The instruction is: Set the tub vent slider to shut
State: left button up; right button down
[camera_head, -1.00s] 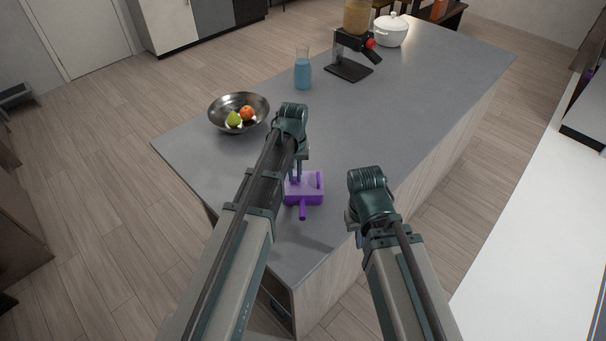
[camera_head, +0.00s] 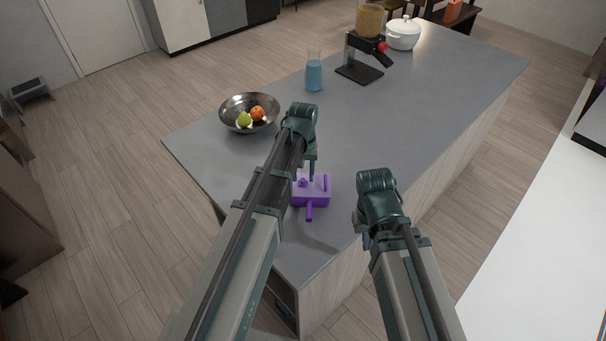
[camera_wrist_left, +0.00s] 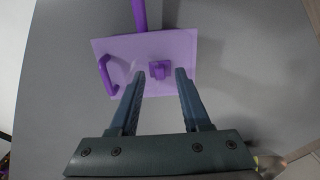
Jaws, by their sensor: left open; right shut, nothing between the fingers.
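The purple tub (camera_head: 322,198) sits on the grey counter with a stick-like handle (camera_head: 309,213) pointing toward me. The left wrist view shows its flat lid (camera_wrist_left: 185,45), a raised purple bar (camera_wrist_left: 106,75) near one side and a small square slider knob (camera_wrist_left: 160,69). My left gripper (camera_head: 312,175) is over the tub, pointing down. In the left wrist view its open fingers (camera_wrist_left: 160,75) are on either side of the knob, with gaps visible; contact cannot be seen. No shut marking is readable. My right gripper (camera_head: 366,238) is shut and empty, right of the tub by the counter edge.
A metal bowl (camera_head: 228,118) with a pear and orange fruit stands beyond my left gripper. A jug of blue liquid (camera_head: 313,75), a black machine (camera_head: 360,71) and a white pot (camera_head: 402,38) stand farther back. The counter's middle is clear.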

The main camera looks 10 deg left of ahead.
aim_at(303, 180)
pick_arm(q)
notch_tip(303, 180, up, 13)
jog(key=p, duration=1.2)
jog(key=shift+f, duration=0.15)
jog(key=s+d+f+m+b, duration=0.2)
jog(key=s+d+f+b, duration=0.1)
jog(key=s, duration=0.3)
jog(key=s+d+f+m+b, duration=0.2)
jog(key=s+d+f+b, duration=0.1)
jog(key=s+f+b, duration=0.3)
jog(key=s+d+f+m+y+b, duration=0.1)
jog(key=s+d+f+m+b, duration=0.1)
jog(key=s+f+b, duration=0.3)
jog(key=shift+s+d, duration=0.6)
jog(key=shift+s, duration=0.35)
dwell(0.5)
